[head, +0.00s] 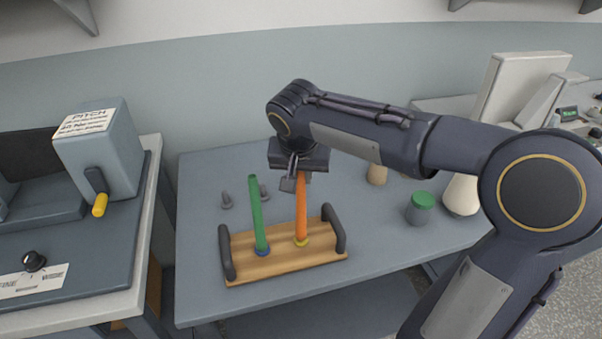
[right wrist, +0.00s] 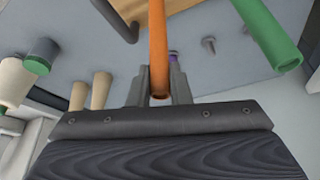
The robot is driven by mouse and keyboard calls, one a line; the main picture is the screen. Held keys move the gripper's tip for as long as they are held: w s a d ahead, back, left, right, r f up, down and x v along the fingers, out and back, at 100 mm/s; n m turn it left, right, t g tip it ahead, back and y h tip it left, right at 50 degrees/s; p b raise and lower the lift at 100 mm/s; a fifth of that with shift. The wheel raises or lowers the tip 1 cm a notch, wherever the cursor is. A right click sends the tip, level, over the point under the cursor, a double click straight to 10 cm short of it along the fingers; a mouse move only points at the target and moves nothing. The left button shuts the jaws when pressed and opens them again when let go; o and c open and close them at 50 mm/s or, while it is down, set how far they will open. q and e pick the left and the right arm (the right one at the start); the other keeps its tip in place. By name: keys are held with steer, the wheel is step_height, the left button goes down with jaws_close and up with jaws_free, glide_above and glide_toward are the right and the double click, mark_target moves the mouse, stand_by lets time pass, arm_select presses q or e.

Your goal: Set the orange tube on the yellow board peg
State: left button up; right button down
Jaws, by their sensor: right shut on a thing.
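The orange tube (head: 301,212) stands nearly upright over the yellow peg (head: 301,241) on the wooden board (head: 285,265). Its lower end meets the yellow base in the head view; I cannot tell how far down it sits. My right gripper (head: 299,180) is shut on the tube's upper end. In the right wrist view the fingers (right wrist: 160,90) close around the orange tube (right wrist: 157,45), whose open end shows between them. My left gripper is not in view.
A green tube (head: 257,210) stands on the blue base (head: 262,249) left of the orange tube. The board has dark handles (head: 226,252) at both ends. A green-topped jar (head: 420,208) and tan cones (head: 377,174) stand to the right.

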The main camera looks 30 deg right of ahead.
steer(key=shift+f+b, duration=0.45)
steer(key=shift+f, duration=0.15)
steer(key=c, duration=1.3)
jaws_free()
steer(key=shift+o, duration=0.2)
steer(key=shift+r, duration=0.1)
steer(key=v, duration=0.7)
steer(key=shift+s+r+p, duration=0.1)
steer(key=shift+r+p, duration=0.25)
steer(key=s+a+f+n+y+p, duration=0.1)
steer(key=s+a+f+y, duration=0.1)
steer(key=s, duration=0.4)
steer(key=s+a+f+n+t+y+p, duration=0.1)
steer(key=s+f+n+y, duration=0.1)
steer(key=s+f, duration=0.3)
steer(key=s+a+f+n+y+p, duration=0.1)
steer(key=s+a+f+n+y, duration=0.1)
steer(key=s, duration=0.6)
steer(key=shift+s+a+f+t+y, duration=0.3)
steer(key=shift+s+f+t, duration=0.1)
steer(key=shift+f, duration=0.45)
